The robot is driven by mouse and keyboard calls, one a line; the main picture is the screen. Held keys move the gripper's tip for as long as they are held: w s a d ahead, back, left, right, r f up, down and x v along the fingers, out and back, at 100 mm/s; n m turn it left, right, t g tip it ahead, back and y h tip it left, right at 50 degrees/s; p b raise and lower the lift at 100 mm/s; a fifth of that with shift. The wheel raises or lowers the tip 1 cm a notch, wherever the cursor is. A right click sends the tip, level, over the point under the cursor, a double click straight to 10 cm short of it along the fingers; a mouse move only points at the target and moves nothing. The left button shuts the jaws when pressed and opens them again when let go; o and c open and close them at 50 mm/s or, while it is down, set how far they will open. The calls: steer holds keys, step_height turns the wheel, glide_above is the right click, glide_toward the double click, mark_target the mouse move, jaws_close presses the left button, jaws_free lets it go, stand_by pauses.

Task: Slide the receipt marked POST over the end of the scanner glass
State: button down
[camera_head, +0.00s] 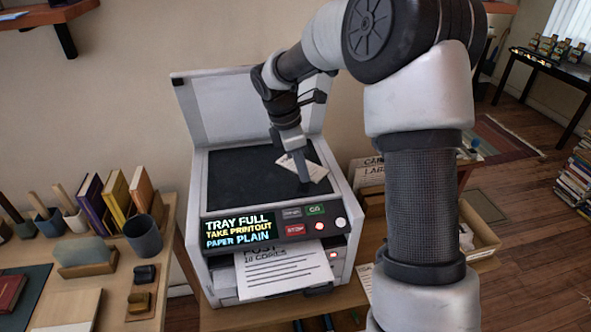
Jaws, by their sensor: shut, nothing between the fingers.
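A small white slip of paper (317,171), which looks like a receipt, lies at an angle on the dark scanner glass (235,185), towards its right side. Its writing is too small to read. My gripper (304,179) points down with shut fingers at the slip, and they hide part of it. I cannot tell whether the fingertips press on the paper. The scanner's lid (215,108) stands open behind the glass.
The scanner's display (238,232) reads TRAY FULL, TAKE PRINTOUT, PAPER PLAIN. A printed sheet (285,275) headed POST, 10 COPIES sticks out in front. An open cardboard box (484,246) stands to the right. A dark cup (143,237) and books (115,198) are on the left desk.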

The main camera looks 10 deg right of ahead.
mark_target(318, 179)
steer(key=shift+d+r, duration=0.1)
steer(key=shift+d, duration=0.35)
steer(key=d+p, duration=0.3)
steer(key=d, duration=0.3)
steer(key=shift+d, duration=0.35)
steer(key=a, duration=0.4)
steer(key=shift+a+p, duration=0.2)
steer(key=shift+p, duration=0.1)
steer(key=v, duration=0.9)
steer(key=shift+r, duration=0.4)
